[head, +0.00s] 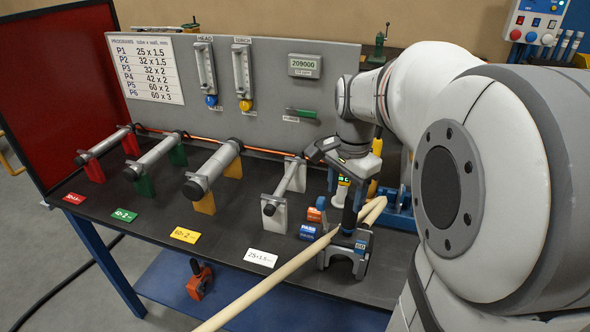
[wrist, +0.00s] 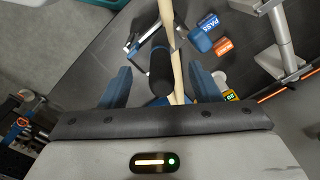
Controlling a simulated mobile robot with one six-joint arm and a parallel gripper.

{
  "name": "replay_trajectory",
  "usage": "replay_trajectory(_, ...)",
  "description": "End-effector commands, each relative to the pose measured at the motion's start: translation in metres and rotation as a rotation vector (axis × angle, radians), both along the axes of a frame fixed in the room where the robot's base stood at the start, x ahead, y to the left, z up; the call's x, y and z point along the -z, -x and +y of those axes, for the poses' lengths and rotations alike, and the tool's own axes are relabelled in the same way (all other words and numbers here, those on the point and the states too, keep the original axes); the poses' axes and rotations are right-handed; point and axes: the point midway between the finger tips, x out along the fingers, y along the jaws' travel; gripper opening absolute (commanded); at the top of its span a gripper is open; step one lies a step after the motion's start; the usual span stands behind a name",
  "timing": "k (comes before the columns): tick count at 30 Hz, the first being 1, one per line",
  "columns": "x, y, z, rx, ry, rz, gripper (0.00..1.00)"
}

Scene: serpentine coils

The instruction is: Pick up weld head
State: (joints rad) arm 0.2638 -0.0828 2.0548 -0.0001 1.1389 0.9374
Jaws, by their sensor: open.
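The weld head (head: 345,262) is a grey body with an arch-shaped opening, standing upright on the dark bench near its front edge. Its black upright handle (head: 349,216) rises toward my gripper (head: 347,188). In the wrist view, the handle (wrist: 160,68) shows between my two blue fingers (wrist: 161,80), with space on both sides. My gripper is open and points down over the handle. I cannot tell how deep the handle sits between the fingers. The weld head's body is partly hidden in the wrist view by the handle and a tan hose.
The thick tan hose (head: 290,268) runs past the weld head and over the front edge. Blue (head: 308,231) and orange (head: 314,214) blocks lie just left. A tube on white supports (head: 287,187) stands farther left. A blue holder (head: 398,212) is behind right. A panel (head: 270,90) stands behind.

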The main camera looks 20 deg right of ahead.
Motion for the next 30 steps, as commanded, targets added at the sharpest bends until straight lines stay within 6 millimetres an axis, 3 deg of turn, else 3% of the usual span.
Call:
replay_trajectory(6, 0.005, -0.013, -0.019, 0.175, -0.011, 0.032, 0.57)
replay_trajectory(21, 0.068, -0.012, -0.028, 0.176, -0.012, 0.033, 0.57)
replay_trajectory(30, 0.075, -0.013, -0.028, 0.176, -0.011, 0.029, 0.57)
